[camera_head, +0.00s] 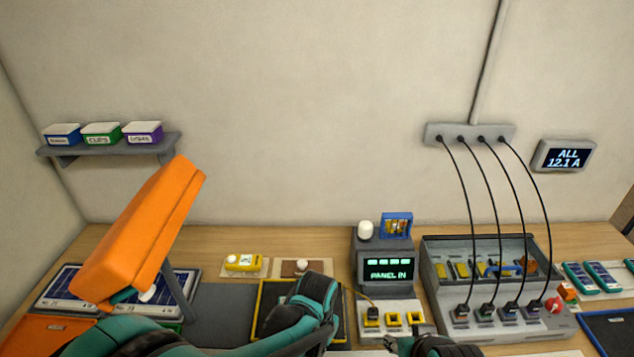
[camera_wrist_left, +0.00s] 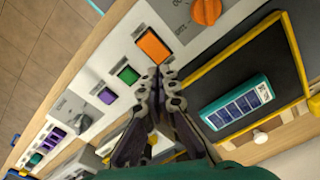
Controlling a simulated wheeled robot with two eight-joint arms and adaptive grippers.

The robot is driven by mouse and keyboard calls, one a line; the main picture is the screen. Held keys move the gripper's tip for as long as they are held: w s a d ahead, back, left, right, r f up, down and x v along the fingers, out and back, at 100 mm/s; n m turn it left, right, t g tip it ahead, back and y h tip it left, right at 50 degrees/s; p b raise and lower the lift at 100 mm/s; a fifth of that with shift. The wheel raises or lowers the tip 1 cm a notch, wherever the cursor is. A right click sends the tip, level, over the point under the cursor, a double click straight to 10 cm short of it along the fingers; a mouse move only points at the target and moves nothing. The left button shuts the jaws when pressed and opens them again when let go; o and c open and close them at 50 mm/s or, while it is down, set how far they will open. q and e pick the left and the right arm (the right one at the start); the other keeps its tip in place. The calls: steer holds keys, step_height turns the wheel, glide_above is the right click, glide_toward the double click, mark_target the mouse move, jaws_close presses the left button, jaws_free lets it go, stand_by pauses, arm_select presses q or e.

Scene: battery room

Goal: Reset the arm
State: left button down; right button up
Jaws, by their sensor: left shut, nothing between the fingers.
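In the left wrist view my left gripper (camera_wrist_left: 162,74) is shut and empty. Its fingertips appear close to an orange button (camera_wrist_left: 153,46) on a pale control panel (camera_wrist_left: 105,75), with a green button (camera_wrist_left: 128,75) and a purple button (camera_wrist_left: 107,96) beside it. Whether the fingertips touch the panel is unclear. In the head view my left arm comes in from the bottom left, and its dark wrist (camera_head: 315,292) hangs over the yellow-rimmed tray (camera_head: 262,300); the fingertips are hidden there. My right arm (camera_head: 440,346) shows only partly at the bottom edge, with its fingers not clear.
A teal battery pack (camera_wrist_left: 238,101) lies in the tray. A large orange lamp head (camera_head: 140,235) stands high at left. A shelf (camera_head: 110,146) holds small boxes.

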arm_select(q)
steer(key=s+a+r+n+t+b, duration=0.2)
steer(key=a+n+t+b, duration=0.1)
steer(key=a, duration=0.6)
steer(key=s+a+r+n+t+b, duration=0.2)
steer(key=s+a+n+t+b, duration=0.1)
steer(key=a+b, duration=0.3)
steer(key=a+t, duration=0.1)
steer(key=a, duration=0.1)
steer(key=shift+a+r+b, duration=0.25)
steer(key=shift+a+b, duration=0.05)
steer(key=shift+a, duration=0.1)
